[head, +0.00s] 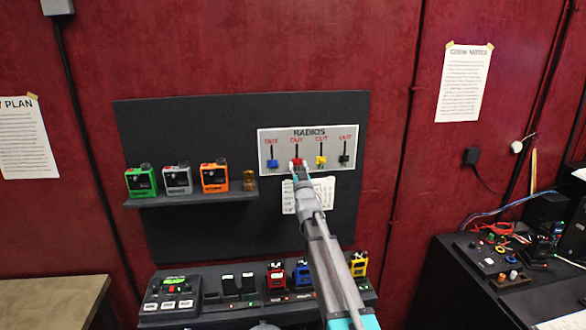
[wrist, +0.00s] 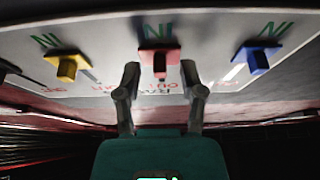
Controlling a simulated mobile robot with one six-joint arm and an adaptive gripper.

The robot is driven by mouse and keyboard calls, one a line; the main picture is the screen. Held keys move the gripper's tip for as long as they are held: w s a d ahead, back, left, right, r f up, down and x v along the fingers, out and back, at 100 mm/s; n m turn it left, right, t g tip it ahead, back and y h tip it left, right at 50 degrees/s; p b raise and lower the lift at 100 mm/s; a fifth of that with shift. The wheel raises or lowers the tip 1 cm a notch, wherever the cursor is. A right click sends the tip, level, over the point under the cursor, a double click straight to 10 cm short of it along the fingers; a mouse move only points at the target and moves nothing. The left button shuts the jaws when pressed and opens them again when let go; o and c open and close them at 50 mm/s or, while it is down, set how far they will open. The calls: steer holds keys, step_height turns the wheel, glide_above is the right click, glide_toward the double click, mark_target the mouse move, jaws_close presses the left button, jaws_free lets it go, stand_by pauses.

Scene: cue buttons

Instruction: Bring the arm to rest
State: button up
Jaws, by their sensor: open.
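My gripper (head: 298,168) is at the lower part of the white RADIOS board (head: 263,140) on the dark wall panel. The board carries a row of sliders: blue (head: 272,163), red (head: 297,160), yellow (head: 321,160) and black (head: 345,158). In the wrist view my gripper (wrist: 160,80) is open, with one finger on each side of the red slider (wrist: 159,60). Whether the fingers touch it I cannot tell. The yellow slider (wrist: 68,65) and blue slider (wrist: 257,57) stand clear on either side. My arm reaches up from the lower right.
A shelf (head: 190,199) left of the board holds green, grey and orange radios. A lower ledge (head: 215,310) holds a keypad unit (head: 170,298) and red, blue and yellow radios, partly behind my arm. A cluttered black table (head: 450,290) stands at right, a wooden table (head: 50,300) at left.

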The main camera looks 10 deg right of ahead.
steer(key=shift+s+f, duration=0.2)
steer(key=shift+f, duration=0.2)
steer(key=s+f+g+b, duration=0.3)
steer(key=s+f+g, duration=0.9)
steer(key=s+f, duration=0.75)
steer(key=s+a+f+g+b, duration=0.1)
steer(key=s+f+g, duration=0.4)
steer(key=s, duration=0.7)
steer(key=s+a+f+g, duration=0.1)
steer(key=s+f+g, duration=0.4)
steer(key=s, duration=0.8)
steer(key=shift+b, duration=0.35)
steer(key=shift+d, duration=0.1)
